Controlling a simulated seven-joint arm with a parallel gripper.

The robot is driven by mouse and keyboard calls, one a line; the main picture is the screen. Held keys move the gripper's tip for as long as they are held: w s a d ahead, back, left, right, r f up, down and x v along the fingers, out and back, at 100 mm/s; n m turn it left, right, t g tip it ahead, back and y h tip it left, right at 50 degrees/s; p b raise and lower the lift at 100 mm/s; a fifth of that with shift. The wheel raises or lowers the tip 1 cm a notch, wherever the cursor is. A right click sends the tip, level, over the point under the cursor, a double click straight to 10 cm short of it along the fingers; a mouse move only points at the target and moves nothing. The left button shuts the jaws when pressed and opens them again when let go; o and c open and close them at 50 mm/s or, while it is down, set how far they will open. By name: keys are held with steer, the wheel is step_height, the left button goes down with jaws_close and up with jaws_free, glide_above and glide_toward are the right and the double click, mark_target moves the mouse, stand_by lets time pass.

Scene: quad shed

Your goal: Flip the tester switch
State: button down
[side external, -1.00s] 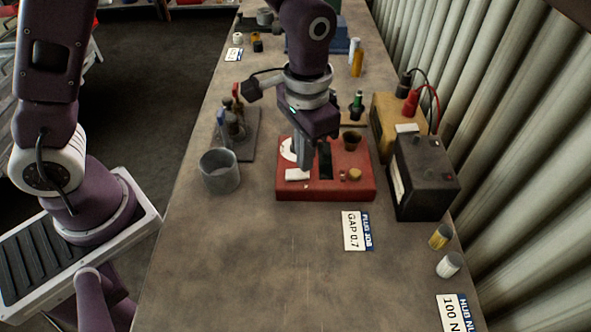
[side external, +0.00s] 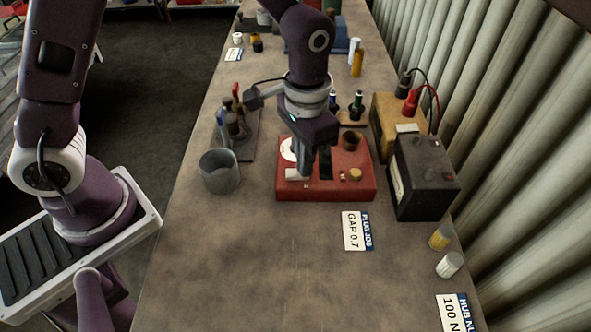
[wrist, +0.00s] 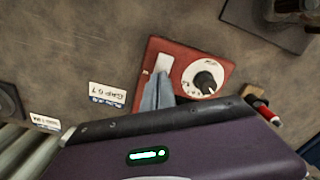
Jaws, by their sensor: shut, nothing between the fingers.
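The red tester box (side external: 340,187) sits on the bench, with a white dial, a black slot, a dark cup-like socket and a tan knob on top. A white switch piece (side external: 292,174) is at its front left. In the wrist view the tester (wrist: 186,52) shows the white switch (wrist: 164,62) beside a dial with a black knob (wrist: 205,82). My gripper (side external: 307,172) is shut and empty, low over the tester's left part, right beside the white switch. In the wrist view its grey fingertips (wrist: 158,84) overlap the switch's near end; whether they touch it I cannot tell.
A "GAP 0.7" card (side external: 354,231) lies in front.

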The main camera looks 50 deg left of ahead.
steer(key=shift+r, duration=3.45)
steer(key=s+a+r+n+t, duration=0.2)
steer(key=s+a+r+t, duration=0.1)
steer(key=s+a+r, duration=0.6)
steer(key=s+a+r+n+t, duration=0.1)
steer(key=s+a+t, duration=0.1)
steer(key=s, duration=0.6)
steer(key=shift+s+r+t, duration=0.2)
steer(key=shift+r+t, duration=0.1)
steer(key=shift+r, duration=0.1)
